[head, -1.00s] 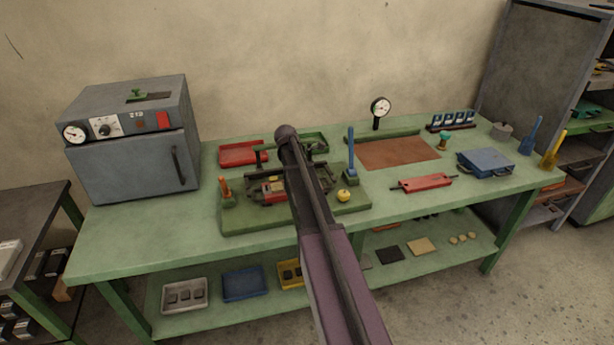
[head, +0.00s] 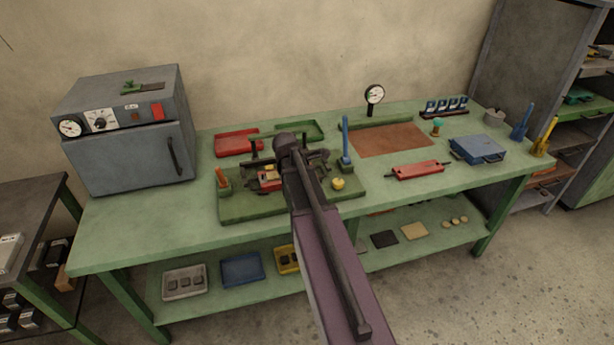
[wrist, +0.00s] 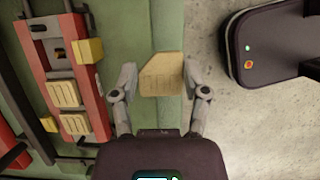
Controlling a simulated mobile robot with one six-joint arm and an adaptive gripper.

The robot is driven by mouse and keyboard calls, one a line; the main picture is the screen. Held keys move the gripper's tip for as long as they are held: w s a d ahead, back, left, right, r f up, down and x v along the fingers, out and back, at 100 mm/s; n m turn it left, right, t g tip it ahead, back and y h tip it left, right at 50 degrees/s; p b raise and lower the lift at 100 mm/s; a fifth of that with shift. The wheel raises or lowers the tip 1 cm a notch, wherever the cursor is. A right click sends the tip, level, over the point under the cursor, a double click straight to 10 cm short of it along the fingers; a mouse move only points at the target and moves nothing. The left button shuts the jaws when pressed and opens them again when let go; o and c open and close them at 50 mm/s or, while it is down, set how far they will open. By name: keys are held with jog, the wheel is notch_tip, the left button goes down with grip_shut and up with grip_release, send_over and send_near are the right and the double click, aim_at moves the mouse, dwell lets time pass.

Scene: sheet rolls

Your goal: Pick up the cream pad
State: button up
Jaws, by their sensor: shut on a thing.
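In the wrist view a cream pad (wrist: 162,75), pale and block-like with faint grooves, sits between the fingertips of my gripper (wrist: 158,78). My gripper is shut on it, one finger on each side. The pad shows over the green bench's front edge strip; its height above the bench I cannot tell. In the head view my arm hides the gripper and the held pad.
A red frame (wrist: 62,80) with cream pads and a yellow block (wrist: 88,50) lies left of the gripper. In the head view a green base (head: 235,207), a yellow knob (head: 338,184) and a blue upright handle (head: 345,138) stand near my arm. The bench front-left is clear.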

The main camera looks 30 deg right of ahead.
jog(key=shift+s+a, duration=0.25)
jog(key=shift+s, duration=0.3)
jog(key=shift+w, duration=0.1)
dwell(1.4)
